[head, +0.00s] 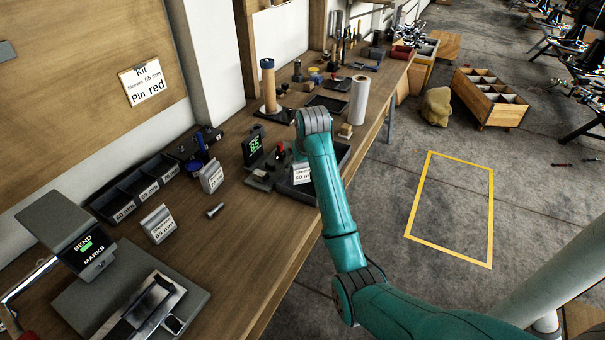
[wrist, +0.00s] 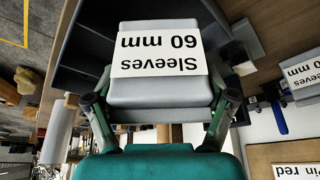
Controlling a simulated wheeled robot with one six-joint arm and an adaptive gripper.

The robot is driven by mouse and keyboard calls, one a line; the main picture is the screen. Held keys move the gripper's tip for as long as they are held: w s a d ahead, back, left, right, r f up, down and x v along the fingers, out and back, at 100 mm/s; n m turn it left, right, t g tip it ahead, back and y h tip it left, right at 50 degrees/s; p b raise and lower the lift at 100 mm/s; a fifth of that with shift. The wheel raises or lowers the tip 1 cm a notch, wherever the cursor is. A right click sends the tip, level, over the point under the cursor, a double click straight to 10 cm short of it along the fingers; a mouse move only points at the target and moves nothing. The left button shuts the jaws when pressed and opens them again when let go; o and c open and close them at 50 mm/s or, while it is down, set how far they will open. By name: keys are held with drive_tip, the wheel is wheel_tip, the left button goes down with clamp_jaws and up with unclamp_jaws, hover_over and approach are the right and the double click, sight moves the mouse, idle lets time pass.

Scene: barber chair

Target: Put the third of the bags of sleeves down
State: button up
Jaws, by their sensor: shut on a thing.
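A grey bag labelled "Sleeves 60 mm" (wrist: 160,93) is between the two fingers of my gripper (wrist: 161,103), which is shut on it. In the head view this bag (head: 302,174) shows at the dark tray (head: 340,152), partly behind my arm. I cannot tell whether its base touches the tray. My fingers are hidden in the head view. A second bag (head: 212,177) stands on the bench left of the tray. A third bag, labelled 65 mm (head: 159,224), stands nearer the bend display.
A black divided bin (head: 133,190) lies along the wall. A lit green display (head: 252,146) and small tools stand close to the tray. A kit card (head: 146,82) reads sleeves 65 mm, pin red. A white roll (head: 359,100) stands behind my arm. Bench is clear around the bolt (head: 215,209).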

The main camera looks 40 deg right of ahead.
sight(302, 174)
drive_tip(key=shift+f, duration=1.9)
drive_tip(key=o, duration=1.1)
drive_tip(key=shift+f, duration=0.15)
